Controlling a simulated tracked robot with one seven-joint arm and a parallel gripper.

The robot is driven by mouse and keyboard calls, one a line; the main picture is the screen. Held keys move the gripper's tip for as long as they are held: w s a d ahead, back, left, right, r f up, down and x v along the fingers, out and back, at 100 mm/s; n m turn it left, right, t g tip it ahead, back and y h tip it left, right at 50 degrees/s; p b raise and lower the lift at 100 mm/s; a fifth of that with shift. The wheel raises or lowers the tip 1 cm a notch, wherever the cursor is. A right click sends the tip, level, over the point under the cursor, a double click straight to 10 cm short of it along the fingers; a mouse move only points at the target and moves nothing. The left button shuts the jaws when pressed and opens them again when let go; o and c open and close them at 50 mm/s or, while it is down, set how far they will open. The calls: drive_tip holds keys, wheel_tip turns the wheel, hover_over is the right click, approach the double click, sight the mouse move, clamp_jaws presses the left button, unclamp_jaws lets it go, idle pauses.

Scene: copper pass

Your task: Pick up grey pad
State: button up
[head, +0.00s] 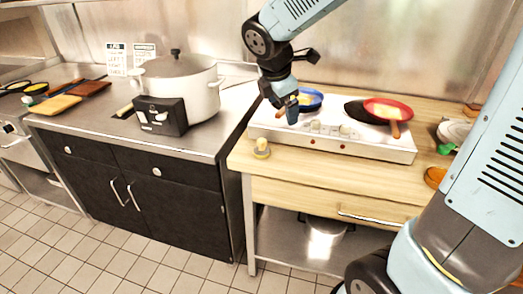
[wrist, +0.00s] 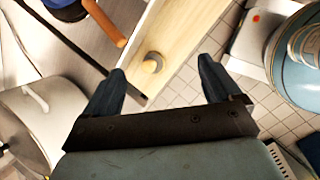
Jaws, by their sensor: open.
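A small round grey pad with a pale yellow top (head: 262,148) sits on the wooden counter (head: 235,160), near its left front corner. It also shows in the wrist view, where the pad (wrist: 152,62) lies between the fingertips in the picture, beyond them. My gripper (head: 291,108) is above the hot plate, up and to the right of the pad in the head view. In the wrist view my gripper (wrist: 161,72) is open, with nothing between its fingers. The pad is apart from the fingers, and nothing hides it.
A white hot plate (head: 330,138) stands just right of the pad. It bears a blue pan (head: 311,99) and a red pan (head: 400,108). A large pot (head: 180,85) and a black box (head: 160,115) stand on the left counter. The counter in front of the hot plate is clear.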

sight(262, 140)
drive_tip(key=w+a+f+n, duration=0.4)
drive_tip(key=a+f+n, duration=0.1)
drive_tip(key=a+n, duration=0.2)
drive_tip(key=x, duration=0.7)
drive_tip(key=shift+f, duration=0.4)
drive_tip(key=shift+s+d+x, duration=0.1)
drive_tip(key=shift+s+x, duration=0.05)
drive_tip(key=shift+x, duration=1.25)
drive_tip(key=shift+s+d+x, duration=0.1)
drive_tip(key=shift+s+x, duration=0.1)
drive_tip(key=shift+x, duration=1.2)
drive_tip(key=shift+f, duration=0.1)
drive_tip(key=shift+c, duration=0.2)
